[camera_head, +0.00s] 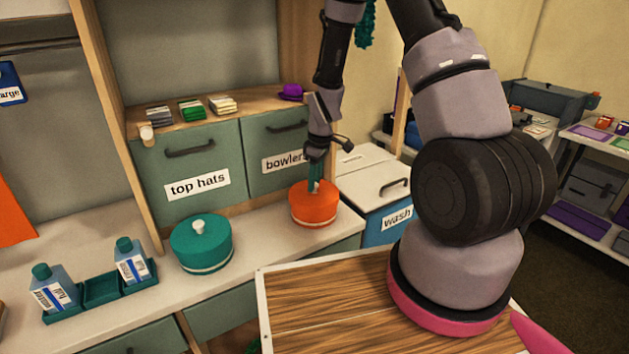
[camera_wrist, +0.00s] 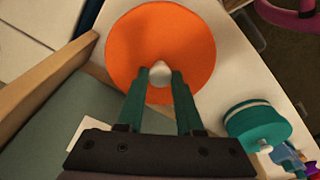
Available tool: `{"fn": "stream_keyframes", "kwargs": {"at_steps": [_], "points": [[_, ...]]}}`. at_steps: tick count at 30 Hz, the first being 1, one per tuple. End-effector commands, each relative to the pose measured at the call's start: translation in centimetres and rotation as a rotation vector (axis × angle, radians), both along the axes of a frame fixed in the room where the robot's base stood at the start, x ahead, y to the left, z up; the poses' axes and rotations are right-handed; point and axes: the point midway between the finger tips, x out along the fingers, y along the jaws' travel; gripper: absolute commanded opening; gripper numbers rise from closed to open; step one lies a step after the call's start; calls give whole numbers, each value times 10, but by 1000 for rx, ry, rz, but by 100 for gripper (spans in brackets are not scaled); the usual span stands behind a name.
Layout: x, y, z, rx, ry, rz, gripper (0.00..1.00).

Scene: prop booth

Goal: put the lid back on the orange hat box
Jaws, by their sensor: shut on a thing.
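The orange hat box (camera_head: 314,210) stands on the pale counter, left of the wash bin. Its orange lid (camera_wrist: 190,35) is a round disc with a pale knob (camera_wrist: 160,72) at its middle in the wrist view. The lid appears level on top of the box; the seam is too small to tell whether it is fully seated. My gripper (camera_head: 315,187) reaches down from above. In the wrist view its teal fingers (camera_wrist: 160,80) are shut on the knob, one on each side. The lid hides the box's inside.
A teal hat box (camera_head: 201,246) with a pale knob stands to the left. A teal tray (camera_head: 101,290) with two bottles is farther left. Drawers marked "top hats" (camera_head: 195,187) and "bowlers" (camera_head: 284,162) are behind. The wash bin (camera_head: 378,185) is close on the right.

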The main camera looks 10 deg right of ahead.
Motion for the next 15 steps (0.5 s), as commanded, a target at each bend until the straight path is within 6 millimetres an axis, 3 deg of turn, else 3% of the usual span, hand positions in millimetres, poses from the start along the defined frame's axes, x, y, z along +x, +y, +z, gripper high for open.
{"fn": "stream_keyframes", "kwargs": {"at_steps": [14,15], "points": [[0,0,-1,0,0,1,0],[0,0,-1,0,0,1,43]]}}
